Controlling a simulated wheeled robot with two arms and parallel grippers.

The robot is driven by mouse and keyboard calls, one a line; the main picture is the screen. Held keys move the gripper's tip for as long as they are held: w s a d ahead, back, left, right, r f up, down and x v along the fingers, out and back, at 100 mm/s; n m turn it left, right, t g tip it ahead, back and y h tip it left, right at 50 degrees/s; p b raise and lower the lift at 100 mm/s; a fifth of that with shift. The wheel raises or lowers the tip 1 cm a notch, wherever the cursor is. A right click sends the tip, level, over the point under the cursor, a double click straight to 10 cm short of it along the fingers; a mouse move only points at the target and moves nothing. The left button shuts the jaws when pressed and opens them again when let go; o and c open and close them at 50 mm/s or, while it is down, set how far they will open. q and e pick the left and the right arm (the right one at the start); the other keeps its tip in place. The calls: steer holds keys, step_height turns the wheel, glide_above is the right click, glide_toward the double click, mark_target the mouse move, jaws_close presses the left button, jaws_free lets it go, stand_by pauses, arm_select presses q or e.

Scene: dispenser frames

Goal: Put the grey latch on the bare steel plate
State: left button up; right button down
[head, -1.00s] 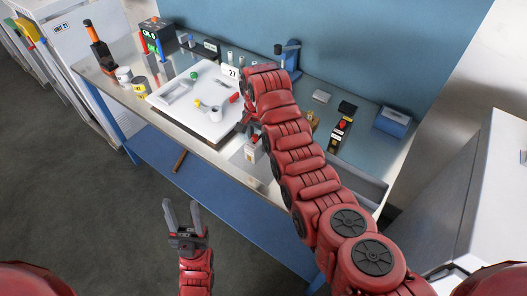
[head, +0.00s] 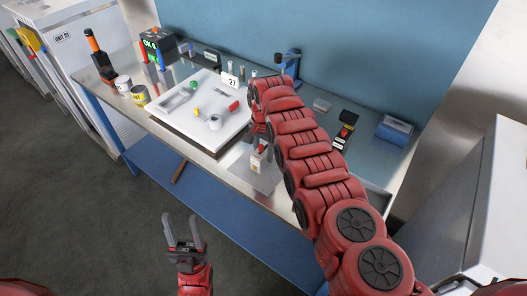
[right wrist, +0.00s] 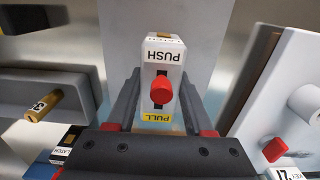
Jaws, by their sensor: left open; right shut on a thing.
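The grey latch (right wrist: 163,60) is a small pale block with PUSH and PULL labels and a red knob. My right gripper (right wrist: 160,108) is shut on it, one finger on each side. In the head view the latch (head: 256,163) shows below the right gripper (head: 260,142), partly covered by my arm. The bare steel plate (head: 262,181) is a flat pale sheet at the bench's front, around and under the latch in that view. I cannot tell whether the latch touches it. My left gripper (head: 183,232) is open and empty, away from the bench front.
A white board (head: 190,120) with small fittings lies left of the plate. A white roll (head: 123,84), a yellow-banded can (head: 140,95) and an orange-topped bottle (head: 101,62) stand at the left. A blue box (head: 394,131) sits at the right.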

steer(key=shift+f, duration=0.1)
steer(key=shift+c, duration=1.4)
jaws_free()
steer(key=shift+r, duration=0.55)
step_height(320, 180, up, 11)
steer(key=b, duration=0.2)
steer(key=shift+r, duration=0.15)
